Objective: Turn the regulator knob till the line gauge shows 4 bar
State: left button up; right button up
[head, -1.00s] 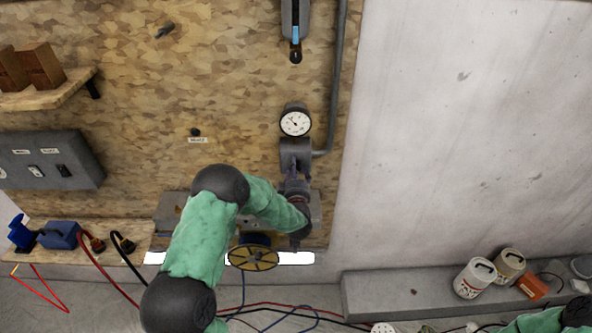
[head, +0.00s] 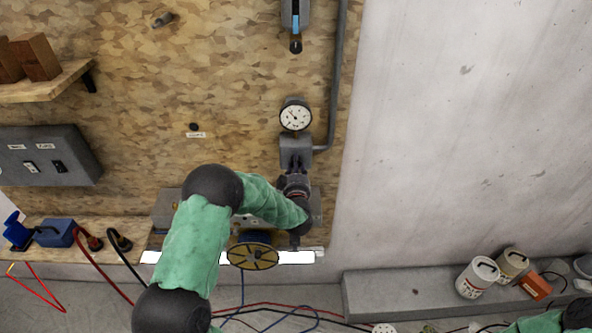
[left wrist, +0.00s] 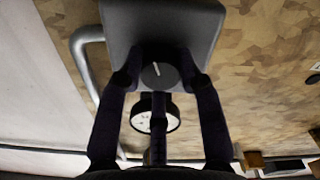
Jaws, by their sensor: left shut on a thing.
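The line gauge (head: 295,117) is a round white dial with a black rim on the board. Its needle points to the upper left, but the numbers are too small to read. Below it is the grey regulator body (head: 296,150) with a pipe at its right. The regulator knob (left wrist: 160,76) is dark and round with a pale line, seen in the left wrist view. My left gripper (head: 295,168) reaches it from below and is shut on it, with fingers on both sides. The gauge in the wrist view (left wrist: 143,120) is partly hidden by a finger. My right gripper is out of view.
A grey pipe (head: 334,80) runs up beside the regulator. A yellow-rimmed reel (head: 252,256) is under my left arm. A switch box (head: 45,156) and a shelf (head: 45,86) are at the left.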

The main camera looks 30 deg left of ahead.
pick_arm(q)
jog(key=shift+f, duration=0.15)
jog(key=o, duration=1.1)
jog(key=shift+o, duration=0.2)
jog(key=v, duration=1.2)
